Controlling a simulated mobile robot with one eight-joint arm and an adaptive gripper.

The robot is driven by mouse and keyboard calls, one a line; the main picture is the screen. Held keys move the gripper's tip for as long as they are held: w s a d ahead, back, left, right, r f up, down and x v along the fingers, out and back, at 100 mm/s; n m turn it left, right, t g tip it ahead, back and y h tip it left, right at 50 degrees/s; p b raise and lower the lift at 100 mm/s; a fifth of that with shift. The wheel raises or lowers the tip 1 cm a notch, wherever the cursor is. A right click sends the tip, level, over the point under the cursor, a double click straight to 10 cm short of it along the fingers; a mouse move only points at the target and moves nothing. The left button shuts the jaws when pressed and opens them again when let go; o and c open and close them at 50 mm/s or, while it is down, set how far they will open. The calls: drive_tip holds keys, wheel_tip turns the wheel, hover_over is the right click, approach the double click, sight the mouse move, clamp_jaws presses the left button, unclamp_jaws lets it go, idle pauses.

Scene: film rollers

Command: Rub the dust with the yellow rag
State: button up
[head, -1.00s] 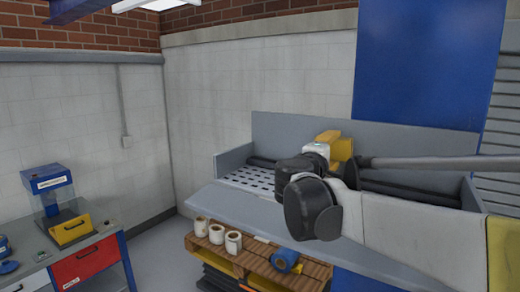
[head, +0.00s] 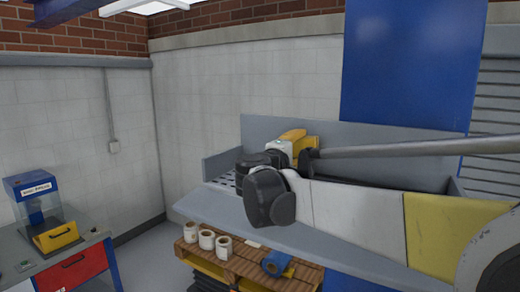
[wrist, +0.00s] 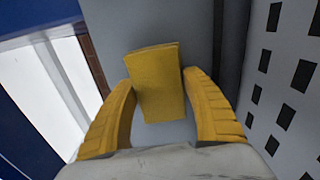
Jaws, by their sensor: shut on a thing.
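The yellow rag (wrist: 157,82) shows as a folded, flat block in the wrist view. My gripper (wrist: 161,100) has its two yellow curved fingers on either side of the rag and is shut on it. In the head view my gripper (head: 297,140) is a yellow shape at the end of my arm, over the grey trough of the machine (head: 375,136). The rag cannot be told apart from the fingers there. A grey surface lies beyond the rag in the wrist view. I cannot make out any dust in either view.
A perforated panel (wrist: 290,90) is at right in the wrist view. A wooden pallet (head: 238,262) with white rolls (head: 207,239) and a blue roll (head: 276,263) stands below the machine. A workbench (head: 45,262) with a blue-and-yellow device (head: 48,215) is at left.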

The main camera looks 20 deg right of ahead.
drive_tip(key=shift+s+d, duration=0.1)
drive_tip(key=shift+s+d+r+p, duration=0.1)
drive_tip(key=shift+s+d+p, duration=0.25)
drive_tip(key=shift+s+d, duration=1.6)
drive_tip(key=shift+s+d+f+p, duration=0.1)
drive_tip(key=shift+s+d+p, duration=0.3)
drive_tip(key=shift+s+d, duration=1.55)
drive_tip(key=shift+s+d+r+p, duration=0.1)
drive_tip(key=shift+s+d+p, duration=0.25)
drive_tip(key=shift+s+d, duration=1.6)
drive_tip(key=shift+w+a+b, duration=1.4)
drive_tip(key=shift+w+a, duration=4.55)
drive_tip(key=shift+w, duration=0.05)
drive_tip(key=shift+s, duration=0.1)
drive_tip(key=shift+s+a, duration=0.3)
drive_tip(key=shift+a, duration=0.15)
drive_tip(key=shift+v, duration=2.45)
